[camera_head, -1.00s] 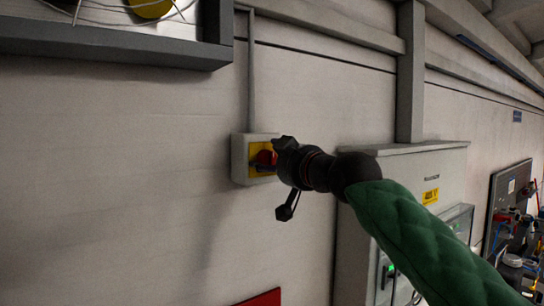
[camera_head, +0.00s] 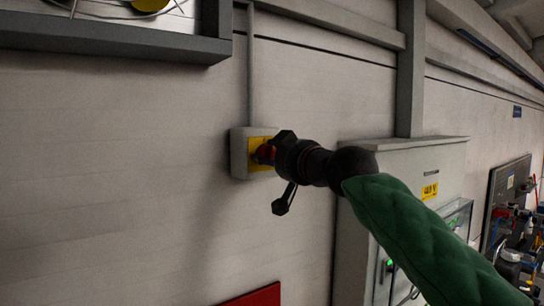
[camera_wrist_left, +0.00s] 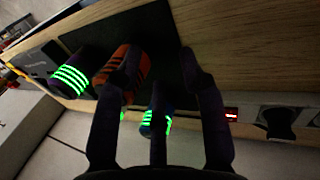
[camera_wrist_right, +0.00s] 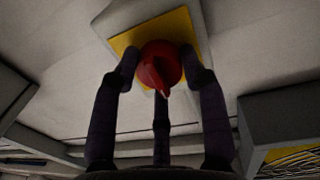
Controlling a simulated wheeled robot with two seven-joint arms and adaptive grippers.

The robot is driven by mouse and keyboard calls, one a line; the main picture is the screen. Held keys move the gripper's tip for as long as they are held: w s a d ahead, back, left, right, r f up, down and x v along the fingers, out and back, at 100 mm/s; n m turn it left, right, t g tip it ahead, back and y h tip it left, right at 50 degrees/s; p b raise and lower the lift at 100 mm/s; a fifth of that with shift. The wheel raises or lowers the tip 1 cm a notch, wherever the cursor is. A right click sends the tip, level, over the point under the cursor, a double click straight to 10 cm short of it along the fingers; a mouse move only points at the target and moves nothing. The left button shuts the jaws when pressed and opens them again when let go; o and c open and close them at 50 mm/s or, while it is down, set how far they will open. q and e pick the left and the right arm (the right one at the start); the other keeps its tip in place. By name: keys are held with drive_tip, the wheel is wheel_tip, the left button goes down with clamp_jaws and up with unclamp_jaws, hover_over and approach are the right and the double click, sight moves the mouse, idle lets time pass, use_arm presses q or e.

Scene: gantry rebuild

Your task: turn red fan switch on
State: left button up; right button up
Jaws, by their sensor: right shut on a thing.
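The red fan switch (camera_head: 264,153) is a red rotary knob on a yellow plate in a grey wall box (camera_head: 239,154). In the right wrist view the round knob (camera_wrist_right: 162,68) has a raised grip and sits on the yellow plate (camera_wrist_right: 181,27). My right gripper (camera_wrist_right: 163,80) is shut on the knob, with fingers at its left and right sides. In the head view the right gripper (camera_head: 277,154) partly hides the knob. My left gripper (camera_wrist_left: 160,68) shows only in its wrist view, with fingers apart and nothing clearly held.
A grey conduit (camera_head: 250,70) runs up from the switch box. A fan housing (camera_head: 120,45) hangs upper left. A grey cabinet (camera_head: 400,160) stands right of the switch. In the left wrist view, an orange-and-black object (camera_wrist_left: 120,62) and green-lit objects (camera_wrist_left: 70,78) lie near the left gripper.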

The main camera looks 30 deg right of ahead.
drive_tip(key=m, duration=0.3)
drive_tip(key=shift+s+d+r+m, duration=0.1)
drive_tip(key=shift+s+r+m, duration=0.05)
drive_tip(key=shift+r+m, duration=0.2)
drive_tip(key=m, duration=0.4)
drive_tip(key=shift+r, duration=0.15)
use_arm(q)
drive_tip(key=shift+r, duration=0.2)
drive_tip(key=shift+r+p, duration=0.2)
drive_tip(key=shift+p, duration=0.2)
use_arm(e)
drive_tip(key=shift+d+m+g+y, duration=0.15)
drive_tip(key=shift+m+y, duration=0.15)
drive_tip(key=shift+m, duration=1.9)
drive_tip(key=shift+m+g+y, duration=0.15)
drive_tip(key=shift+m+y, duration=0.15)
drive_tip(key=shift+m, duration=1.85)
